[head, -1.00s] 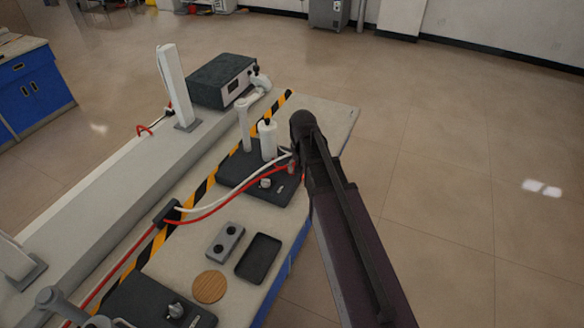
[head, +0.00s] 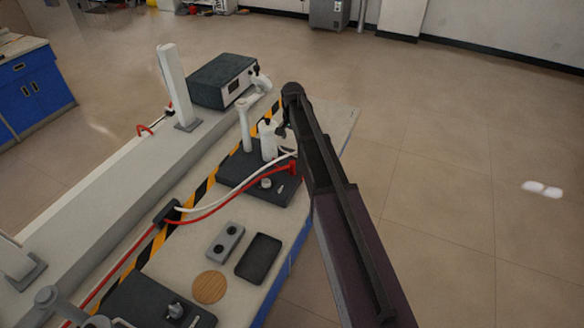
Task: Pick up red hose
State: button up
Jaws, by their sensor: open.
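The red hose (head: 222,205) runs along the bench beside a white hose (head: 215,195). It passes through a black clip (head: 168,212) and ends in a red connector (head: 292,167) at the right edge of the black stirrer plate (head: 262,187). The connector's far side is close to my arm in the picture. My gripper (head: 281,130) is partly hidden behind my own arm, above the plate's right side and near the white bottle (head: 268,143). It is open, raised over the hose end and apart from it, with nothing seen in it.
A black tray (head: 259,259), a grey two-hole block (head: 225,241) and a round wooden disc (head: 209,287) lie on the bench front. A grey upright post (head: 245,125) stands on the plate. A dark instrument box (head: 222,80) sits at the back.

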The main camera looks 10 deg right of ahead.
aim_at(292, 162)
jog(key=shift+f+b, duration=4.25)
jog(key=shift+f, duration=0.05)
jog(key=shift+f, duration=0.1)
jog(key=shift+s+a+f+b, duration=0.1)
jog(key=shift+a+f+b, duration=0.05)
jog(key=shift+f+b, duration=2.4)
jog(key=shift+r, duration=0.1)
jog(key=shift+c, duration=0.2)
grip_shut()
